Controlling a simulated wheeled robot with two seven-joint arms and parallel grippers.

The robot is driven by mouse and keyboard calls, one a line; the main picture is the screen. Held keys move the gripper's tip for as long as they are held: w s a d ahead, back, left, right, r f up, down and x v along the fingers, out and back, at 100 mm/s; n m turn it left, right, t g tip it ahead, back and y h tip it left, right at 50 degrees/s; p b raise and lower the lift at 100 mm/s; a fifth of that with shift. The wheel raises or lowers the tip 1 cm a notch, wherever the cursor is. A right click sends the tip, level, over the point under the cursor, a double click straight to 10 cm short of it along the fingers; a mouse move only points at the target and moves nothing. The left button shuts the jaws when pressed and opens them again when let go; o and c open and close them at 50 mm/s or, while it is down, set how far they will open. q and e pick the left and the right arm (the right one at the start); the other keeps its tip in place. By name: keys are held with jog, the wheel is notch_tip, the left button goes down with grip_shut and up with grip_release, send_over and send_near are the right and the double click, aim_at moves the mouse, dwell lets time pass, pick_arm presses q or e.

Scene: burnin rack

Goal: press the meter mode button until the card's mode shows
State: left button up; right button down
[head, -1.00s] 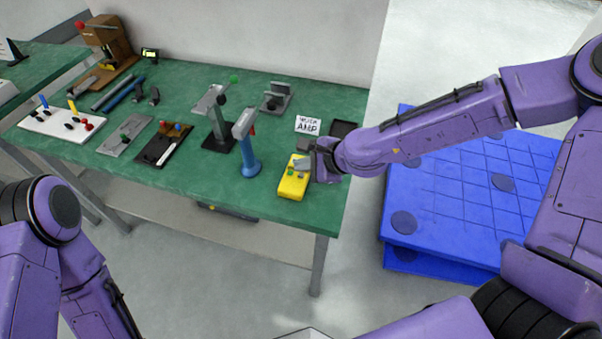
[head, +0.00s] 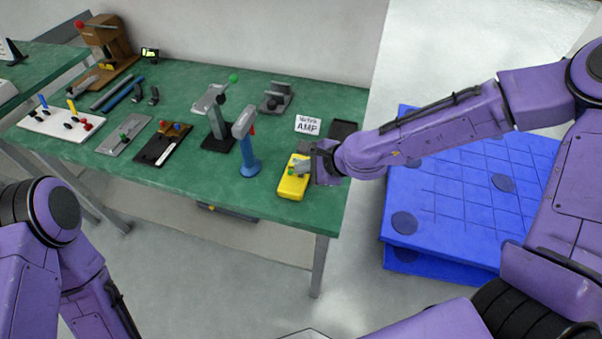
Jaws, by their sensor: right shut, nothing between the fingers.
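The yellow meter (head: 292,187) lies on the green bench near its right front edge. My right gripper (head: 300,168) is shut and empty, with its fingertips over the upper part of the meter. I cannot tell whether the tips touch it. The mode button and most of the meter's upper face are hidden or too small to make out. A white card (head: 308,125) stands behind the meter; its lower line reads AMP. My left gripper is out of view; only my left arm shows at the lower left.
A blue upright tool (head: 247,152) stands close to the left of the meter. A grey stand with a black base (head: 218,138) is farther left. A dark tray (head: 343,130) lies behind my right wrist.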

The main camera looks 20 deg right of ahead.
aim_at(304, 178)
jog(key=shift+f, duration=0.3)
dwell(0.5)
jog(key=shift+r+p, duration=0.7)
jog(key=shift+r, duration=0.1)
notch_tip(304, 178, up, 5)
jog(key=p, duration=0.5)
dwell(0.3)
